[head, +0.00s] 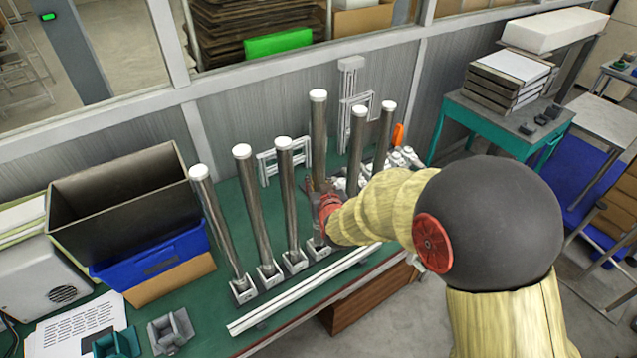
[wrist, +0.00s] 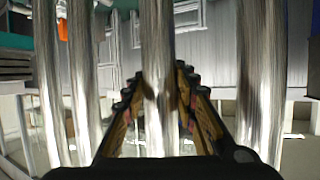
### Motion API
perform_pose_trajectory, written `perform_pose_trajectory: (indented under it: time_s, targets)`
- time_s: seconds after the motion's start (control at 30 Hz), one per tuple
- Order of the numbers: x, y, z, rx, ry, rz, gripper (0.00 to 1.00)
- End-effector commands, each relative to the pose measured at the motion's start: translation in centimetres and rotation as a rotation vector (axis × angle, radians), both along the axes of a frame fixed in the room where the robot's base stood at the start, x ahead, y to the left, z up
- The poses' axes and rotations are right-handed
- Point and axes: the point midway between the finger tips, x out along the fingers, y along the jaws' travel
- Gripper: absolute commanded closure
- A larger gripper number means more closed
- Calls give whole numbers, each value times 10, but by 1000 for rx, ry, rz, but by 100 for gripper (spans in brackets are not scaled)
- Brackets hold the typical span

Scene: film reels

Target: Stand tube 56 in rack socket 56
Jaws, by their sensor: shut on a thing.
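My gripper (head: 322,193) is shut on a tall steel tube (head: 318,130) with a white cap. The tube is upright and its top stands higher than the tubes beside it. In the wrist view the held tube (wrist: 157,50) runs between the jaws (wrist: 160,88). Below my gripper is a small pale socket (head: 318,248) of the rack row. My gripper and arm partly cover the tube's lower part, and I cannot tell whether its lower end is in the socket. No number is readable on tubes or sockets.
Three capped tubes stand in sockets to the left, the nearest one (head: 288,195) close by. Two more tubes (head: 357,145) stand to the right. A pale rail (head: 300,290) lies along the front of the green table. A dark bin (head: 115,195) is at left.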

Motion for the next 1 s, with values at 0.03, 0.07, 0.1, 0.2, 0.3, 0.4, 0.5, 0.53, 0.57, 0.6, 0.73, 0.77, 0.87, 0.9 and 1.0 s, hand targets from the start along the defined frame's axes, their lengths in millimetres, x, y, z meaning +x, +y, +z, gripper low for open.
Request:
perform_pose_trajectory:
  time_s: [0.03, 0.07, 0.1, 0.2, 0.3, 0.4, 0.5, 0.53, 0.57, 0.6, 0.73, 0.77, 0.87, 0.9, 1.0]
  targets:
    - [1, 0, -4, 1, -3, 0, 100]
    - [1, 0, -6, 1, -3, 0, 100]
    - [1, 0, -10, 1, -3, 0, 100]
    - [1, 0, -20, 1, -1, 0, 100]
    - [1, 0, -29, 0, -2, 0, 100]
    - [1, 0, -38, 1, -3, 0, 100]
    - [1, 0, -44, 1, -3, 1, 100]
    - [1, 0, -46, 1, -3, 1, 100]
    - [1, 0, -47, 1, -3, 1, 100]
    - [1, 0, -48, 1, -3, 1, 100]
    - [1, 0, -48, 1, -4, 1, 100]
    - [1, 0, -48, 1, -4, 1, 100]
    - [1, 0, -48, 1, -4, 1, 100]
    - [1, 0, -48, 1, -4, 1, 100]
    - [1, 0, -48, 1, -4, 0, 100]
